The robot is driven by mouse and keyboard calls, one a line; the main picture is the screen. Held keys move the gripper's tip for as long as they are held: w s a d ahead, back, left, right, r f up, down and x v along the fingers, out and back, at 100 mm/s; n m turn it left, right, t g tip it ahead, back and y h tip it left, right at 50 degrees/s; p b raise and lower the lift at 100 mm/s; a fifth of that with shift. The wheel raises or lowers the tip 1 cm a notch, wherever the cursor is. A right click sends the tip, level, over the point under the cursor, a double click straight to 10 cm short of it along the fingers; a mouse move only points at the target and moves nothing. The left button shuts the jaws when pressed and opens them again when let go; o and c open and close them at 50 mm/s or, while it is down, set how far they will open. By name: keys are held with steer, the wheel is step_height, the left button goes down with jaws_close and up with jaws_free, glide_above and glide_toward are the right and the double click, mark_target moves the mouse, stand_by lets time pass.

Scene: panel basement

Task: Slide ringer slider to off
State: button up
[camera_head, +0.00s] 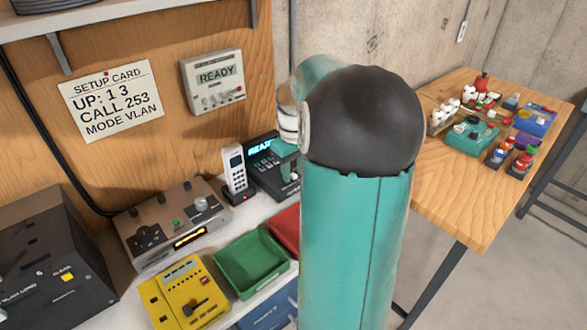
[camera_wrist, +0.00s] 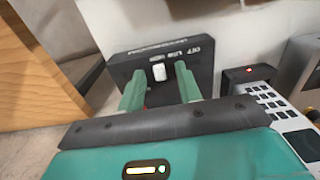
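In the wrist view, a black device side panel (camera_wrist: 120,72) carries white lettering that seems to include OFF. A small white slider knob (camera_wrist: 159,72) sits on this panel near its middle. My gripper (camera_wrist: 157,82) has two green fingers spread apart, one on each side of the knob in the picture. The gap between fingers looks empty, and whether either finger touches the knob cannot be told.
A white cordless handset (camera_head: 235,168) stands left of the phone and shows in the wrist view (camera_wrist: 270,105). A green tray (camera_head: 250,262), a red tray (camera_head: 284,228) and a yellow box (camera_head: 185,300) lie nearby. A wooden table (camera_head: 455,205) with small items stands right.

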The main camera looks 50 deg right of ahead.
mark_target(279, 186)
jaws_close()
steer(key=shift+w+a, duration=0.15)
steer(key=shift+a, duration=1.05)
steer(key=shift+w+a, duration=0.15)
steer(key=shift+a, duration=1.05)
jaws_free()
steer(key=shift+a+r, duration=0.1)
steer(key=shift+a, duration=0.05)
steer(key=shift+r, duration=0.1)
step_height(279, 186, up, 14)
steer(key=shift+f, duration=0.2)
